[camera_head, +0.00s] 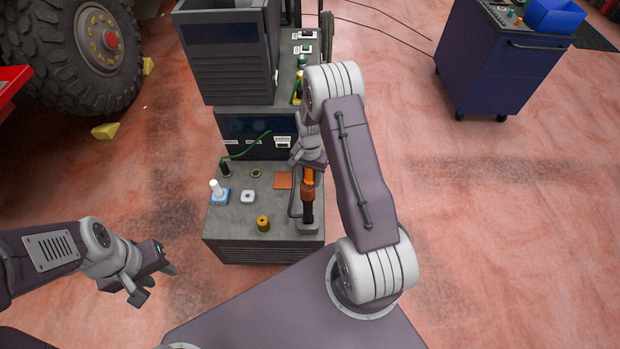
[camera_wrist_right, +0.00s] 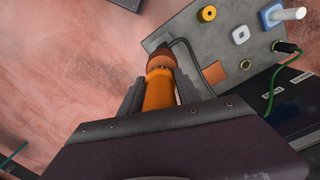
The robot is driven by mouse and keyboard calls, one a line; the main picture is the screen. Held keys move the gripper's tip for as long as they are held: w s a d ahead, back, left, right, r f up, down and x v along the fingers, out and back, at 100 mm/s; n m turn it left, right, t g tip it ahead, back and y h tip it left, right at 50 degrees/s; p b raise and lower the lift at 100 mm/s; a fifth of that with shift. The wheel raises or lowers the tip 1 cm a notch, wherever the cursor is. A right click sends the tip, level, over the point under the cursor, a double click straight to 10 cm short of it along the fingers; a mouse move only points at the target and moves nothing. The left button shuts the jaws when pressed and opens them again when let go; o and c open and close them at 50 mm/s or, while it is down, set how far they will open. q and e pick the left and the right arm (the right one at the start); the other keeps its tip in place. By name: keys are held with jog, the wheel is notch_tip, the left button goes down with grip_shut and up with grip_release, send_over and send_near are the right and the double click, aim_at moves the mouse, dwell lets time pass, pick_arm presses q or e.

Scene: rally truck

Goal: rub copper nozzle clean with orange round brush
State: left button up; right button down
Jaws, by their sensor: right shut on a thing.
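My right gripper (camera_head: 308,170) is shut on the orange round brush (camera_head: 308,182), whose orange body also shows between the fingers in the right wrist view (camera_wrist_right: 160,92). A copper-brown part (camera_wrist_right: 161,63) shows at the brush's far end. I cannot tell whether it is the brush's head or the copper nozzle. Beyond it a black torch-like body (camera_head: 308,208) stands in a grey holder at the bench's front right corner. Brush and black body are in line and appear to touch. My left gripper (camera_head: 155,283) is open and empty, left of the bench.
The grey bench top (camera_head: 230,222) carries a yellow ring-shaped piece (camera_head: 263,223), a white square piece (camera_head: 248,196), a blue block with a white peg (camera_head: 219,194) and a copper-coloured plate (camera_head: 283,180). A green cable (camera_head: 250,145) runs behind. A dark cabinet (camera_head: 228,50) rises at the back.

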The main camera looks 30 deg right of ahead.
jog(key=shift+w+d, duration=0.35)
jog(key=shift+w, duration=0.25)
jog(key=shift+s+a, duration=0.1)
jog(key=shift+s, duration=0.05)
jog(key=shift+s+a, duration=0.4)
jog(key=shift+s, duration=0.3)
jog(key=shift+w+r+p, duration=0.1)
jog(key=shift+r+p, duration=0.65)
jog(key=shift+p, duration=0.05)
jog(key=shift+a+f, duration=0.1)
jog(key=shift+w+a+f, duration=0.1)
jog(key=shift+a+f, duration=0.05)
jog(key=shift+a, duration=0.75)
